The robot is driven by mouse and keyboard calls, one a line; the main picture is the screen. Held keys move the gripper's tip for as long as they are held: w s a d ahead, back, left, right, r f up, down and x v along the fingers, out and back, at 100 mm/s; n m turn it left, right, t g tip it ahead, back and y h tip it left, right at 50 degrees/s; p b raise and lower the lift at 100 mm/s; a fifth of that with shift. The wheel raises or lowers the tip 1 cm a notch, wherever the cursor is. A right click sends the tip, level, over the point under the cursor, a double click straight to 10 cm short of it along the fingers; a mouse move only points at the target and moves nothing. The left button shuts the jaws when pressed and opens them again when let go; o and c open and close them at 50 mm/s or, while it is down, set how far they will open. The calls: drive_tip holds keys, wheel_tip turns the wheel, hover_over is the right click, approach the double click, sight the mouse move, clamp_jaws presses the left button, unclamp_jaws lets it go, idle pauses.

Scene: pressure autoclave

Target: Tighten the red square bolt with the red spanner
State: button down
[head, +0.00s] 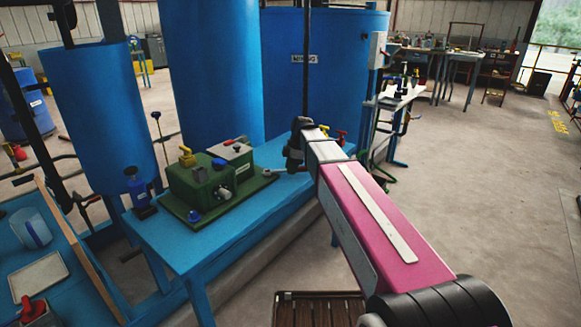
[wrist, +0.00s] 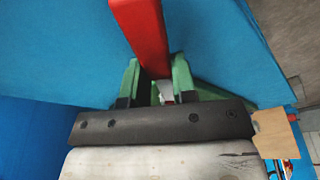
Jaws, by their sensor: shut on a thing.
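My gripper (head: 293,160) is at the right end of the blue table, to the right of the green box, seen from behind along my arm. In the wrist view, a red bar (wrist: 145,38), which looks like the red spanner, rises from between the fingertips (wrist: 158,100). My gripper is shut on it. Green pieces stand on both sides of the bar's lower end. A small grey piece (head: 269,172) juts left of my gripper in the head view. A red part (head: 229,141) sits on the green box (head: 200,185); I cannot tell whether it is the square bolt.
The green box stands on the blue table (head: 185,240) with a yellow valve (head: 187,156) and blue parts. Red and yellow handles (head: 341,133) show behind my arm. Large blue tanks (head: 210,70) stand close behind. The floor at right is clear.

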drive_tip(key=shift+s+m+t, duration=0.4)
drive_tip(key=shift+s+m, duration=1.15)
drive_tip(key=shift+m, duration=0.15)
drive_tip(key=shift+s+a+m, duration=0.2)
drive_tip(key=shift+s+m, duration=0.5)
drive_tip(key=shift+m, duration=0.2)
drive_tip(key=shift+s+a+m+t+h, duration=0.15)
drive_tip(key=shift+s+a+m+t, duration=0.2)
drive_tip(key=shift+s+m, duration=0.5)
drive_tip(key=shift+s+a+m+t+h, duration=0.2)
drive_tip(key=shift+s+a+m, duration=0.25)
drive_tip(key=shift+m, duration=0.7)
drive_tip(key=shift+d, duration=0.1)
drive_tip(key=shift+r, duration=0.25)
drive_tip(key=shift+a+v, duration=0.2)
drive_tip(key=shift+v, duration=0.95)
drive_tip(key=shift+a+v, duration=0.2)
drive_tip(key=shift+v, duration=0.9)
drive_tip(key=shift+w+d+r, duration=0.1)
drive_tip(key=shift+w, duration=0.1)
